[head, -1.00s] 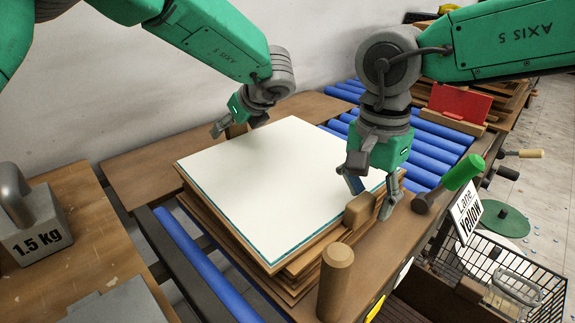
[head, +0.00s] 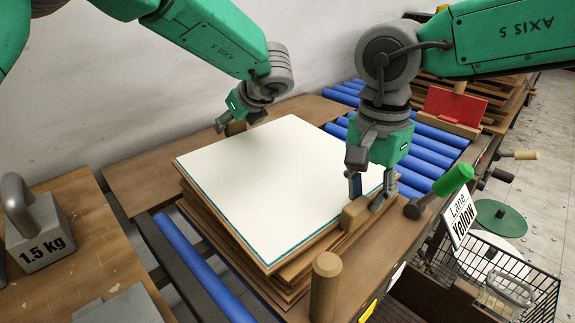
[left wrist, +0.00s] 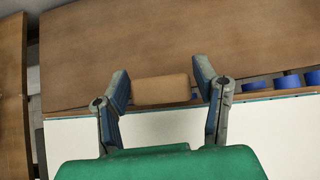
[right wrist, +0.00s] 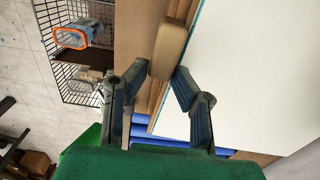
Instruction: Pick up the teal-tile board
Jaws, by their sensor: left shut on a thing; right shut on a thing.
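The teal-tile board (head: 270,185) has a broad white top and a thin teal line along its edge. It lies flat on top of a stack of brown boards. A wooden block (head: 354,212) stands at its right edge, and another block (left wrist: 162,90) stands at its far edge. My left gripper (head: 236,122) is shut on the far block. My right gripper (head: 370,195) is shut on the right-hand block, which also shows between its fingers in the right wrist view (right wrist: 169,50). Whether the blocks are fixed to the board cannot be told.
A wooden cylinder (head: 325,285) stands near the front right corner. Blue rollers (head: 425,150) run behind. A 1.5 kg weight (head: 38,235) stands at left. A wire basket (head: 505,285) is at lower right.

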